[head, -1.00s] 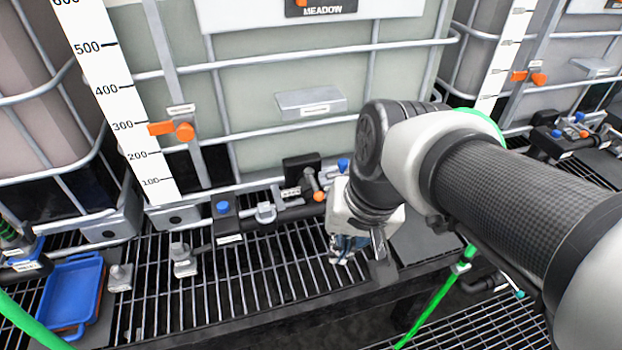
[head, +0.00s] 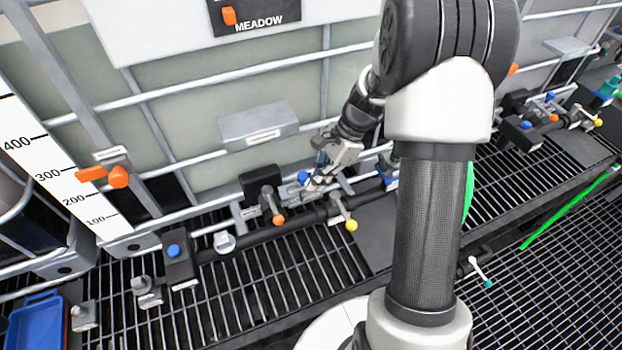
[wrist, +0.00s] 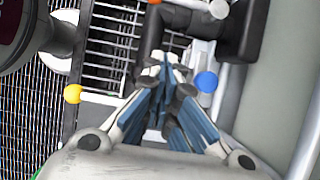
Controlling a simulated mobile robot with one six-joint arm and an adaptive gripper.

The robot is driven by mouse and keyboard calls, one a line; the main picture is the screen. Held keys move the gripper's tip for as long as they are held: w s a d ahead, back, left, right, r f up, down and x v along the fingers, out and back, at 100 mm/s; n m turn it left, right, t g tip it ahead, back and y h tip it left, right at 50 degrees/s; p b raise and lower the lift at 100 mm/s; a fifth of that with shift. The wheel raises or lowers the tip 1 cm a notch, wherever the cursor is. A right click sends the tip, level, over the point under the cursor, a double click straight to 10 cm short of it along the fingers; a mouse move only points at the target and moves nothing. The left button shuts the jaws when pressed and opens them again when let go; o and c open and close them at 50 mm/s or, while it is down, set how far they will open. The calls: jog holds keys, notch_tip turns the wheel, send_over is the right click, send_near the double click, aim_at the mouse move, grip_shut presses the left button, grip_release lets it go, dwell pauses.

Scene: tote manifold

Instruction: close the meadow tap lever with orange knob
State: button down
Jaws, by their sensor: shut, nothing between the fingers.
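The meadow tap lever is a grey lever with an orange knob (head: 278,219), on a dark valve block (head: 260,184) below the MEADOW sign (head: 254,18). The lever points down and slightly right, toward the grating. In the wrist view the orange knob (wrist: 154,1) is only just visible at the top edge. My gripper (head: 312,186) is shut and empty, to the right of the valve block and next to a blue cap (head: 302,176). In the wrist view the gripper tips (wrist: 160,58) are together, with the blue cap (wrist: 206,82) on their right.
A lever with a yellow knob (head: 351,225) stands just right of the orange one; it also shows in the wrist view (wrist: 73,94). A dark pipe (head: 262,235) runs along the grating. A blue-capped fitting (head: 174,250) is left. The front grating (head: 290,280) is clear.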

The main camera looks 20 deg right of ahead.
aim_at(273, 205)
jog(key=b+x, duration=0.2)
jog(key=x, duration=0.5)
jog(key=shift+a+f, duration=0.15)
jog(key=shift+f, duration=0.2)
jog(key=a, duration=0.2)
jog(key=a+r+b, duration=0.1)
jog(key=shift+a, duration=0.45)
jog(key=shift+a+r, duration=0.1)
